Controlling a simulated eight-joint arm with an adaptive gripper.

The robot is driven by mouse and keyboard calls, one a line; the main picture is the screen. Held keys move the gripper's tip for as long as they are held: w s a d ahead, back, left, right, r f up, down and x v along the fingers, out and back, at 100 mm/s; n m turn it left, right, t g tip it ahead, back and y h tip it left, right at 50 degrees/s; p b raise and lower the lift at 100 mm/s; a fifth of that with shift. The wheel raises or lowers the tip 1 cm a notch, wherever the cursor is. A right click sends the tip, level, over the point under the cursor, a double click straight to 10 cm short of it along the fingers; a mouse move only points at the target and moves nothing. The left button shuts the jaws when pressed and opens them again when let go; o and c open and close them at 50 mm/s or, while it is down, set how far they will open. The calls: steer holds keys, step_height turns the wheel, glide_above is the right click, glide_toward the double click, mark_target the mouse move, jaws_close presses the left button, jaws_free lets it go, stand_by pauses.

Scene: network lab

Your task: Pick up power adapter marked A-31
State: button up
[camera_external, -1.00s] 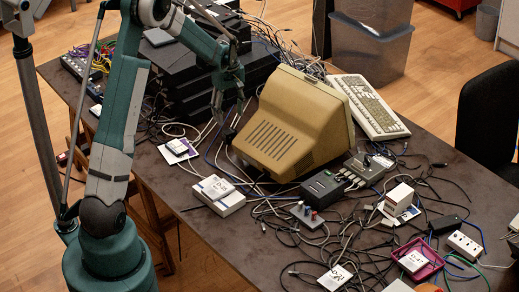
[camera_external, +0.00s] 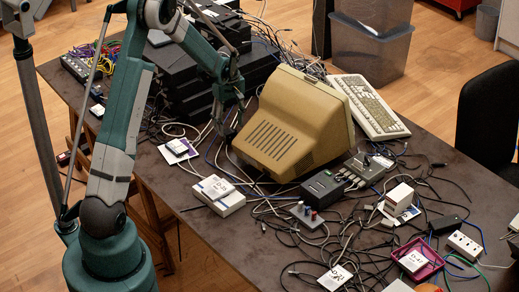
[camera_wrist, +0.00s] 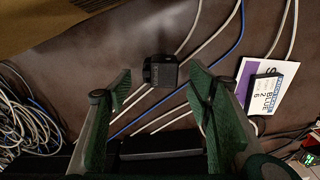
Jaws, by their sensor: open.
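In the wrist view a small black block (camera_wrist: 162,71), which looks like a power adapter, lies on the dark tabletop. Faint marks show on its side, but I cannot read A-31 there. My gripper (camera_wrist: 162,76) is open and empty, with one green finger on each side of the block and the fingertips apart from it. In the external view my gripper (camera_external: 228,124) hangs low over the table, just left of the beige monitor (camera_external: 290,125). I cannot make out the black block in that view.
Grey and blue cables run beside the block. A purple card with a labelled box (camera_wrist: 265,92) lies to its right in the wrist view. Black stacked equipment (camera_external: 190,85) stands behind my gripper. A white labelled box (camera_external: 218,194) and many tangled cables lie nearer the front.

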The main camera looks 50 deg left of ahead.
mark_target(231, 131)
stand_by(0.3)
steer(key=shift+d+f+b, duration=0.1)
steer(key=shift+f+b, duration=0.4)
steer(key=shift+f, duration=2.1)
steer(key=shift+c, duration=0.2)
steer(key=c, duration=1)
